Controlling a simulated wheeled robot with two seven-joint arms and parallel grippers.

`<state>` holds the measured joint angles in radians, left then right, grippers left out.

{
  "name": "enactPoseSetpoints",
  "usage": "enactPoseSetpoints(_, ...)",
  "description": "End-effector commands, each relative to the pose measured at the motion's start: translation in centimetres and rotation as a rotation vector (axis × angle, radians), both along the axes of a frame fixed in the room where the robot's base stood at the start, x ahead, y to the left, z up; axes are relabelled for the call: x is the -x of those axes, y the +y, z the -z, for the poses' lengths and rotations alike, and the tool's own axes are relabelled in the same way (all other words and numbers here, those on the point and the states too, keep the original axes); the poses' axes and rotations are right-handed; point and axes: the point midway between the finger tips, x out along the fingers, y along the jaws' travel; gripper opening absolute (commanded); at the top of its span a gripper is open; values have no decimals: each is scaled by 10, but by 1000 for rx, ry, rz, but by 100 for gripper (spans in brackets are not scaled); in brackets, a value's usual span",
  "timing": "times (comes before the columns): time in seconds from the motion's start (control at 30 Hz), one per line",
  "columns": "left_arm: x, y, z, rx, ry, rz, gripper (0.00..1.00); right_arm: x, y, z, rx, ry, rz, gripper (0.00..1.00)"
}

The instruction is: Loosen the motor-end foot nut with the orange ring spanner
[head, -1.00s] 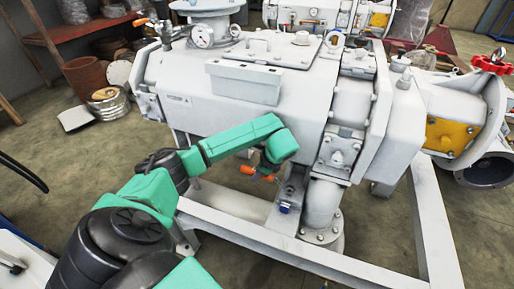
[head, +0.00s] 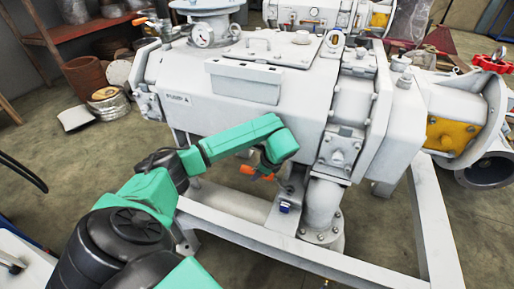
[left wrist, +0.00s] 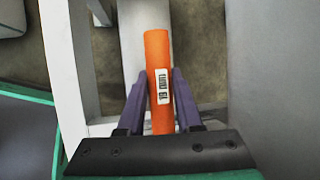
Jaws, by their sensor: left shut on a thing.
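The orange spanner (head: 247,170) is partly hidden in the head view, low beside the pump's pipe flange. Its handle (left wrist: 158,55) runs upright through the left wrist view and bears a "19 mm" label. My left gripper (left wrist: 160,78) is shut on this handle, with one purple finger on each side. In the head view my left gripper (head: 266,170) is mostly behind the green wrist. A small blue-marked nut (head: 285,207) sits on the grey foot plate below and right of the gripper. I cannot tell whether the spanner's ring is around a nut. My right gripper is not in view.
The pale grey pump body (head: 225,105) stands close behind my left arm. A vertical pipe (head: 322,205) rises just right of the foot plate. The frame rail (head: 265,245) crosses in front. Open floor (head: 70,175) lies to the left.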

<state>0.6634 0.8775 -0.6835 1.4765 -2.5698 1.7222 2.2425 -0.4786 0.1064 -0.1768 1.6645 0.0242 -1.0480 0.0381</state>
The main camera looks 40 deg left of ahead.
Motion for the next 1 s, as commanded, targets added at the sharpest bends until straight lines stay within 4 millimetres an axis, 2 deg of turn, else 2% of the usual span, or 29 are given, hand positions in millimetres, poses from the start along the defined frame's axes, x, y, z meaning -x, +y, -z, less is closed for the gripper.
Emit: enactPoseSetpoints(1.0, 0, 0, 14, 0, -1, 0, 0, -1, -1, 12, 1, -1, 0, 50)
